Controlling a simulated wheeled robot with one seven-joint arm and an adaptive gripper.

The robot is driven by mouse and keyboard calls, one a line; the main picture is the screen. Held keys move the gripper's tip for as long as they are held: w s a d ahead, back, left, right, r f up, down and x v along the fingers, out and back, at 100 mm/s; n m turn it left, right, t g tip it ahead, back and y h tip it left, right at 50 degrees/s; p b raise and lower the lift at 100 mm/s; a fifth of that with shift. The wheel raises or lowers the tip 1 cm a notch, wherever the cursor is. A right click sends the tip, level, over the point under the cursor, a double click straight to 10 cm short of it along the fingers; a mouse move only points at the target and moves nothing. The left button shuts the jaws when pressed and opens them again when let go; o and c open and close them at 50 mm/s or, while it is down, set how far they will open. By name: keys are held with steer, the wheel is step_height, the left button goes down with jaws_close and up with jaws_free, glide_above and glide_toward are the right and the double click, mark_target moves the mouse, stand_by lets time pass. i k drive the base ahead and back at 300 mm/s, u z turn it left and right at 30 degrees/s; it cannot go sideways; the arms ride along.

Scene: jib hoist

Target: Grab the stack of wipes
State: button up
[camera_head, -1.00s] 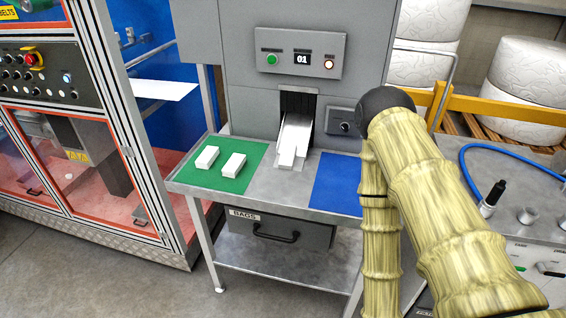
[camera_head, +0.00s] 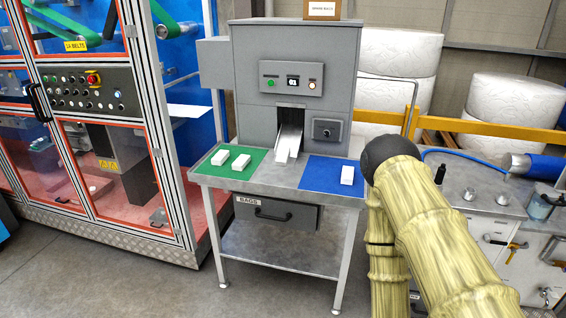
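White stacks of wipes lie on the table (camera_head: 275,176). Two are on the green mat (camera_head: 217,171) at the left: one stack (camera_head: 221,157) and another stack (camera_head: 241,162) beside it. A third stack (camera_head: 347,175) lies on the blue mat (camera_head: 318,174) at the right. White material (camera_head: 288,143) lies in the chute of the grey machine (camera_head: 275,110); I cannot tell whether it is a separate stack. My arm covers the area right of the blue mat. My gripper is not in view.
A drawer marked BAGS (camera_head: 277,213) hangs under the table. A framed machine enclosure (camera_head: 110,140) stands at the left. A metal bench (camera_head: 470,182) with a blue hose is at the right. Floor in front of the table is open.

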mark_target(281, 160)
steer(key=u, duration=0.65)
steer(key=i, duration=1.4)
steer(key=z, duration=0.15)
